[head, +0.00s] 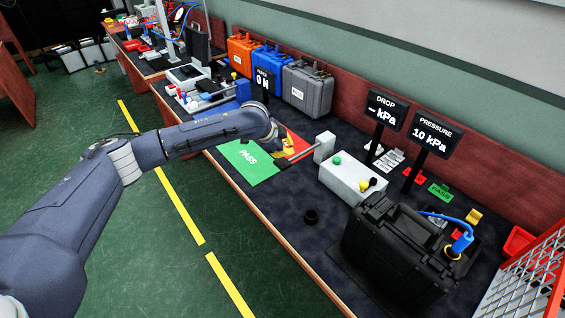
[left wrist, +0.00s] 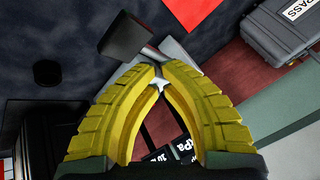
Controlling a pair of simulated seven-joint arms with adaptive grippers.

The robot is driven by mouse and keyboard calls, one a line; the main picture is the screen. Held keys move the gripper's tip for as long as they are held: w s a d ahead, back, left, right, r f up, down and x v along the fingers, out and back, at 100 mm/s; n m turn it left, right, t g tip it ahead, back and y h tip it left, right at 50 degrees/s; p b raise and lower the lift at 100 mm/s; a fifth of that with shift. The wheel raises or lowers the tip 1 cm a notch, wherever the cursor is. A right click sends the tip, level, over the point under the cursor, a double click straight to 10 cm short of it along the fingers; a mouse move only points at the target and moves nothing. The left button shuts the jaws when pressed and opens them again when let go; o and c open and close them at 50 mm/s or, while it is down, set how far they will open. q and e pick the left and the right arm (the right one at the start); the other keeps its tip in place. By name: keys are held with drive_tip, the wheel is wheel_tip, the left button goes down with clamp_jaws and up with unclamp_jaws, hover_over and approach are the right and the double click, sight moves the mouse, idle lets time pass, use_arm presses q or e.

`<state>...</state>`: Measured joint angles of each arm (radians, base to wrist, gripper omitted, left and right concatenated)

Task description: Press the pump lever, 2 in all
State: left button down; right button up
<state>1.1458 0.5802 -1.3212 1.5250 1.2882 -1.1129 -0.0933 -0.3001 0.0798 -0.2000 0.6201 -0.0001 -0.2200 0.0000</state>
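The pump lever (head: 300,155) is a thin grey bar with a dark end, reaching left from a pale upright block (head: 324,147). My left gripper (head: 284,146) is just above and beside the lever's dark end in the head view; I cannot tell whether it touches. In the left wrist view its yellow fingers (left wrist: 158,76) come together at the tips, with nothing clearly held. A dark square block (left wrist: 125,38) lies beyond the tips. The pressure sign (head: 431,134) reads 10 kPa and the drop sign (head: 383,112) shows a dash. My right gripper is out of view.
A white box with a green button (head: 337,160) and a black case (head: 395,245) with a blue hose stand right of the lever. A green PASS mat (head: 248,160) lies left. A small black ring (head: 311,216) sits on the open front bench. Coloured cases (head: 307,92) line the back.

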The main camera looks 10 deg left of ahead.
use_arm(q)
drive_tip(key=shift+r, duration=1.65)
